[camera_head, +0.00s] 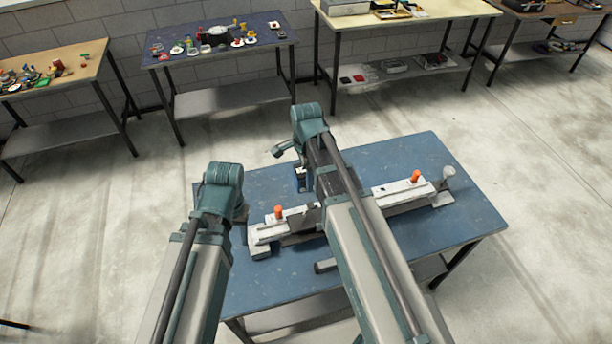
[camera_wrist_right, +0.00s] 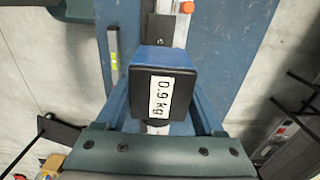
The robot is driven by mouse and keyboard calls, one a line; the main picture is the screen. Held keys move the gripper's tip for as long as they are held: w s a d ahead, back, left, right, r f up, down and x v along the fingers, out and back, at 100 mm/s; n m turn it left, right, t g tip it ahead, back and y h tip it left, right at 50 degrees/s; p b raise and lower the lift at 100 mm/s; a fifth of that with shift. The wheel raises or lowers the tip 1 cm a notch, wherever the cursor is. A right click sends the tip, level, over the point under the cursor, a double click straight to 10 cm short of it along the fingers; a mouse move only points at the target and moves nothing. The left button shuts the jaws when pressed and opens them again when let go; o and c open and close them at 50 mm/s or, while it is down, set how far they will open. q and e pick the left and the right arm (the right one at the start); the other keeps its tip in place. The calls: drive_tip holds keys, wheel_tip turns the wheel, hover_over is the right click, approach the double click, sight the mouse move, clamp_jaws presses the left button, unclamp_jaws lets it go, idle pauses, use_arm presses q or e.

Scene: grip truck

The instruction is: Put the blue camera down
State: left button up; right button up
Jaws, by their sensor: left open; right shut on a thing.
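The blue camera (camera_wrist_right: 163,60) shows in the right wrist view as a blue block with a dark face and a white "0.9 kg" label. My right gripper (camera_wrist_right: 163,108) is shut on it, with a finger on either side.
A long white-and-grey fixture (camera_head: 400,190) with orange knobs lies across the table, partly behind my right arm. A dark cylinder (camera_head: 326,266) lies near the front. The table's back right is clear. Cluttered workbenches (camera_head: 215,55) stand along the wall.

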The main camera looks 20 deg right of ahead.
drive_tip(key=shift+r, duration=0.45)
wheel_tip(320, 180, down, 13)
drive_tip(key=b, duration=1.2)
drive_tip(key=shift+f+b, duration=0.15)
drive_tip(key=shift+b, duration=0.25)
